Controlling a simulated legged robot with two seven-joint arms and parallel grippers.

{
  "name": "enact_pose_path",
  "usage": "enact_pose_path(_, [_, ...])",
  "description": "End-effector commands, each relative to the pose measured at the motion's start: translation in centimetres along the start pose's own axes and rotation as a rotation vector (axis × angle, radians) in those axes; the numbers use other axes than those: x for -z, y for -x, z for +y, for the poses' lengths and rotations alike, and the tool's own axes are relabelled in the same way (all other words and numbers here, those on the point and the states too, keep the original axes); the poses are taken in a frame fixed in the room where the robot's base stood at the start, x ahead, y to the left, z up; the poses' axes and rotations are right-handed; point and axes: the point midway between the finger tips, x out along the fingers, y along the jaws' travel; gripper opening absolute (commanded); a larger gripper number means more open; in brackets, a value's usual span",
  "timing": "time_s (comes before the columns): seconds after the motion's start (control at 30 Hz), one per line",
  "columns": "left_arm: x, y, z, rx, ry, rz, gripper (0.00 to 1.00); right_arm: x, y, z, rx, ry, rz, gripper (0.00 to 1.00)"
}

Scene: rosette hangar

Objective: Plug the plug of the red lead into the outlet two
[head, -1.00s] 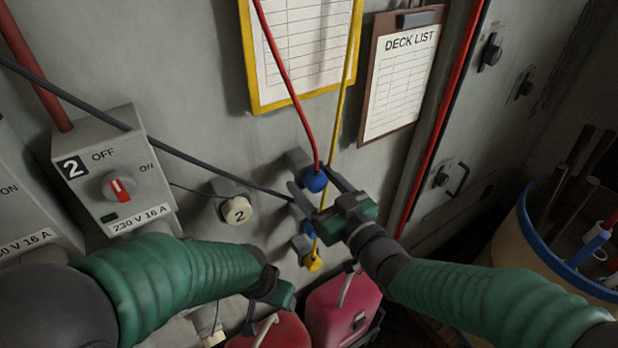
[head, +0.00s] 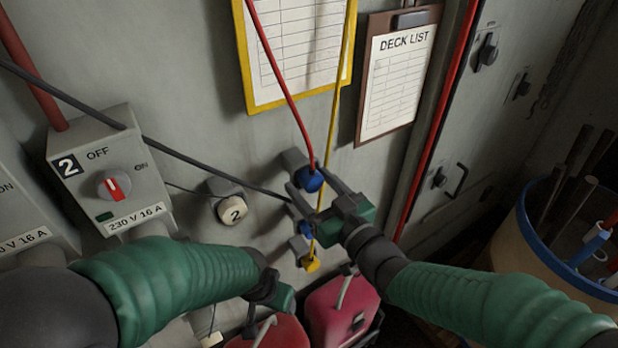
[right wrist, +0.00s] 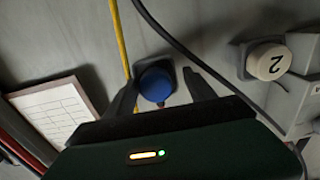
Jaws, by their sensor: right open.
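The red lead (head: 283,88) hangs down the wall to a blue plug (head: 309,181) at a grey wall holder. My right gripper (head: 308,178) is open, with its fingers on either side of this plug.
A dark lead (head: 205,164) crosses the wall toward the holders. A yellow lead (head: 332,125) runs behind my right gripper to a yellow plug (head: 311,264). Switch box 2 (head: 112,170) is at the left. Red canisters (head: 335,310) stand below; a blue-rimmed bin (head: 545,245) is at the right.

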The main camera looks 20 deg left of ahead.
Motion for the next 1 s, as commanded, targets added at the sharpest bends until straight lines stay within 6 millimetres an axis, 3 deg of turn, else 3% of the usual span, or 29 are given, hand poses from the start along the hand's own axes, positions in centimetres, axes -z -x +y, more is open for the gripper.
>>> enact_pose_path(0.57, [-0.03,-0.14,0.00,0.000,0.000,0.000,0.66,0.00,-0.02,0.50,-0.001,0.001,0.000,0.64])
enact_pose_path(1.0, [-0.03,-0.14,0.01,0.000,0.000,0.000,0.66,-0.02,-0.01,0.48,-0.001,0.000,-0.001,0.09])
